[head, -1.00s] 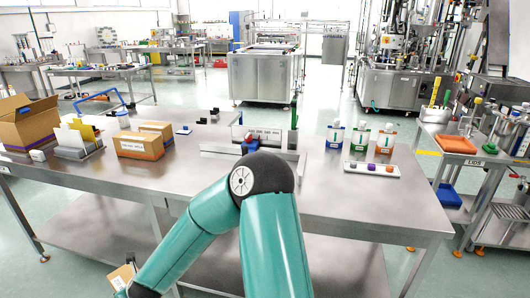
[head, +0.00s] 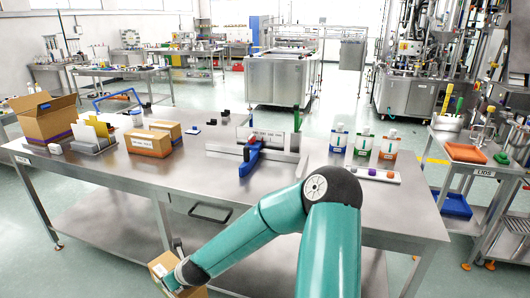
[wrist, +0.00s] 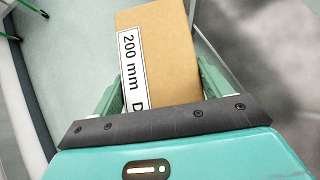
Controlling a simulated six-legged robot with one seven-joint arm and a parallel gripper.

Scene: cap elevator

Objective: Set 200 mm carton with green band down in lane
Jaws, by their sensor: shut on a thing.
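A brown cardboard carton (head: 190,291) is low in the head view, in front of the table's front edge and below the tabletop. In the wrist view the carton (wrist: 178,45) carries a white label reading "200 mm"; the rest of the label is cut off, and I see no green band. My gripper (wrist: 160,88) is shut on the carton, a green finger at each side. In the head view my gripper (head: 174,281) is partly hidden by my arm. A grey metal fixture with rails (head: 285,155) and a blue piece (head: 249,162) stands mid-table; I cannot tell which part is the lane.
On the steel table (head: 150,188), an open box (head: 45,120), file holders and small cartons (head: 148,143) stand left. Several labelled bottles (head: 363,143) and a white tray (head: 371,172) stand right. The table's front edge lies between carton and fixture. A side cart (head: 466,153) stands right.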

